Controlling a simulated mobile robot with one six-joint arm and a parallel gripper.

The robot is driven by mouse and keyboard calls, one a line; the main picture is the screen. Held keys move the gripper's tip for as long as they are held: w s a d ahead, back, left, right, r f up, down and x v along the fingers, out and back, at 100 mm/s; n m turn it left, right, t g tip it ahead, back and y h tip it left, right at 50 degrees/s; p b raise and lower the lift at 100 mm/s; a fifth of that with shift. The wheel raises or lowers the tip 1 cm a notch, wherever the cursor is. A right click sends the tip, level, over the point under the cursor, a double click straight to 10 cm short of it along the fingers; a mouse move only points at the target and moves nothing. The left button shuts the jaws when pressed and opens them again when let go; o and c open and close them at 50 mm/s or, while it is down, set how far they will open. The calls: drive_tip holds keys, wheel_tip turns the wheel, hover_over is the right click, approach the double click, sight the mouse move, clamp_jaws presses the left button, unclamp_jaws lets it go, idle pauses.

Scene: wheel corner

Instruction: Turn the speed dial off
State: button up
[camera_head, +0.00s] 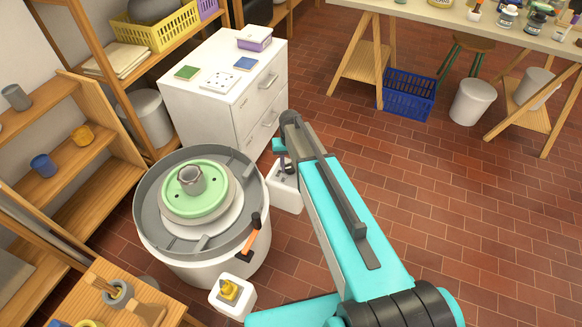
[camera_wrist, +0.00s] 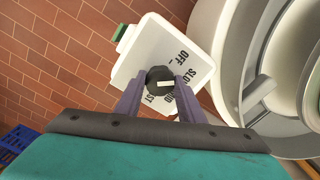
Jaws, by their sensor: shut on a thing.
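The speed dial (camera_wrist: 160,75) is a dark round knob with a white pointer mark, on a white control box (camera_wrist: 150,45). In the wrist view the box face shows OFF at the upper right and SLOW below it; the other lettering is partly hidden by my fingers. The white mark points roughly right, toward the SLOW side rather than up at OFF. My gripper (camera_wrist: 161,92) has its two purple fingers on either side of the dial, shut on it. In the head view the box (camera_head: 286,198) stands beside the wheel, and my gripper (camera_head: 287,167) covers the dial.
The potter's wheel (camera_head: 148,222) with a green disc and grey pot (camera_head: 191,180) is left of the box. A white cabinet (camera_head: 205,110) stands behind.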

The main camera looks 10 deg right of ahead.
sight(290, 168)
drive_tip(key=n, duration=0.5)
drive_tip(key=shift+s+f+n+b, duration=0.1)
drive_tip(key=shift+s+n+b, duration=0.1)
drive_tip(key=shift+n+b, duration=0.1)
drive_tip(key=shift+n, duration=2.2)
drive_tip(key=o, duration=1)
drive_tip(key=shift+o, duration=0.2)
drive_tip(key=shift+w+r, duration=0.1)
drive_tip(key=shift+r, duration=0.2)
drive_tip(key=shift+r, duration=0.55)
wheel_tip(290, 168, up, 12)
drive_tip(key=b, duration=0.1)
drive_tip(key=shift+r, duration=0.15)
